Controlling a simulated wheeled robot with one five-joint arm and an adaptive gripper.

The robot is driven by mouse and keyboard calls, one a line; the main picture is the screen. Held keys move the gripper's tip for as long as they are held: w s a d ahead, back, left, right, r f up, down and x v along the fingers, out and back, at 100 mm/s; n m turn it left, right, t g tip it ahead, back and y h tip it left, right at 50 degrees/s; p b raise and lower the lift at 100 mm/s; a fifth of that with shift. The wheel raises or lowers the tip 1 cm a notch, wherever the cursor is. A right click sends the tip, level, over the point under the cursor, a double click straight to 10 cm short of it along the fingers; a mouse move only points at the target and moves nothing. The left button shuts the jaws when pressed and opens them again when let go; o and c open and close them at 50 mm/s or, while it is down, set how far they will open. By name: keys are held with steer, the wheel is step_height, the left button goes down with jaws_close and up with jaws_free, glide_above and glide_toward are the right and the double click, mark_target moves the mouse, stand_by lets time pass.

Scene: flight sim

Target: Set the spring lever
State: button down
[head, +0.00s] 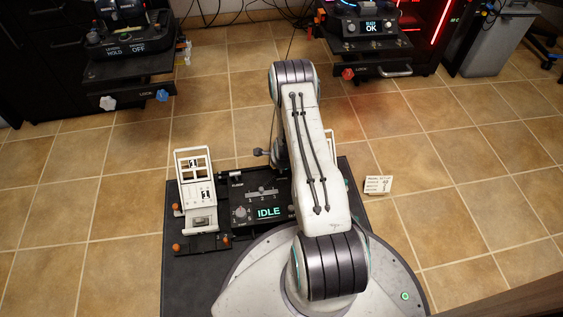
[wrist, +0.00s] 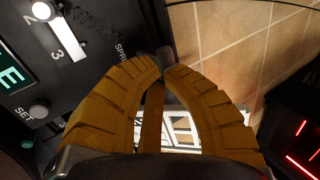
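The black console (head: 264,186) stands in front of my base, with a lit "IDLE" display (head: 269,212) and a numbered slider. In the wrist view, the label starting "SPR" (wrist: 122,49) is partly covered by my gripper (wrist: 163,68). Its two ochre fingers curve in until their tips are close together. A small grey piece (wrist: 164,56), perhaps the spring lever, shows right at the tips; I cannot tell whether they grip it. In the head view, my arm hides the gripper and the console's right part. A dark ball-ended rod (head: 258,152) sticks out left of my arm.
A white frame (head: 196,178) stands on the console's left side. Two other stations (head: 125,62) (head: 375,45) and a grey bin (head: 497,42) stand at the back. The floor between is clear.

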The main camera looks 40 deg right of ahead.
stand_by(0.3)
steer(key=w, duration=0.1)
steer(key=w+d, duration=0.1)
steer(key=w, duration=0.1)
steer(key=shift+w+d+f, duration=0.2)
steer(key=shift+w+d, duration=0.05)
steer(key=shift+d, duration=0.1)
steer(key=shift+s, duration=0.15)
